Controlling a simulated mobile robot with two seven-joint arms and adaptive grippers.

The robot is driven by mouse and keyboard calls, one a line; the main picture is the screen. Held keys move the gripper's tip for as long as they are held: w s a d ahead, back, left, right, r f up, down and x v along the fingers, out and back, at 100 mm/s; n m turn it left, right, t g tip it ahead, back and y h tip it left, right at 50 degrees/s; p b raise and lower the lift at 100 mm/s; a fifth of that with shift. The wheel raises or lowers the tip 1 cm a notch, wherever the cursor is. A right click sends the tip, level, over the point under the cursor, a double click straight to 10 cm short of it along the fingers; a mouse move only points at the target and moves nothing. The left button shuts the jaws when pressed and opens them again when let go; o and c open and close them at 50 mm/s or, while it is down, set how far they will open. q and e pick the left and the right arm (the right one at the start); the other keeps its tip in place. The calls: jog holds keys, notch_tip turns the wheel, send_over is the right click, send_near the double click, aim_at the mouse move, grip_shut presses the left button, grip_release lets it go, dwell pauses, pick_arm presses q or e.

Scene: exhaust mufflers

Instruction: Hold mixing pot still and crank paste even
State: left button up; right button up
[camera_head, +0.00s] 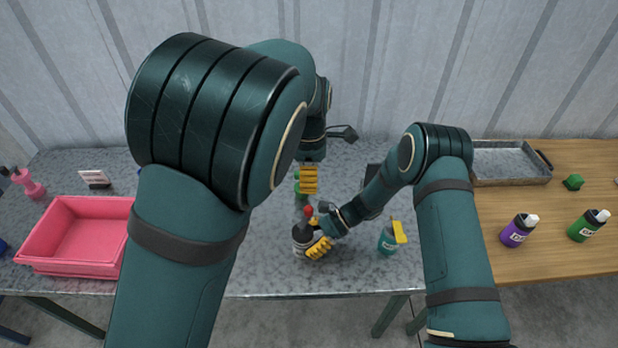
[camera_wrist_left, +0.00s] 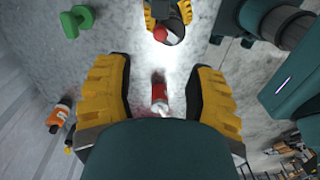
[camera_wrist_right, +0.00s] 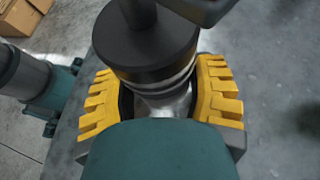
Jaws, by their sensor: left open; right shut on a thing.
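The mixing pot (camera_head: 301,239) is a small dark pot with a pale band and a red crank knob (camera_head: 308,210) on top. It stands upright near the table's front edge. My right gripper (camera_head: 319,244) is shut around its body; the right wrist view shows the dark pot (camera_wrist_right: 155,55) between the yellow fingers (camera_wrist_right: 160,88). My left gripper (camera_head: 307,185) is open and empty, behind the pot over the table. In the left wrist view, the red knob (camera_wrist_left: 161,33) lies beyond the open left fingers (camera_wrist_left: 161,75).
A pink bin (camera_head: 75,235) stands left. A teal bottle with a yellow top (camera_head: 389,238) stands right of the pot. A metal tray (camera_head: 508,162), a purple bottle (camera_head: 517,231) and a green bottle (camera_head: 588,225) are farther right. A red item (camera_wrist_left: 159,92) lies below my left gripper.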

aim_at(308, 208)
pick_arm(q)
jog(key=shift+f, duration=0.1)
jog(key=shift+c, duration=0.2)
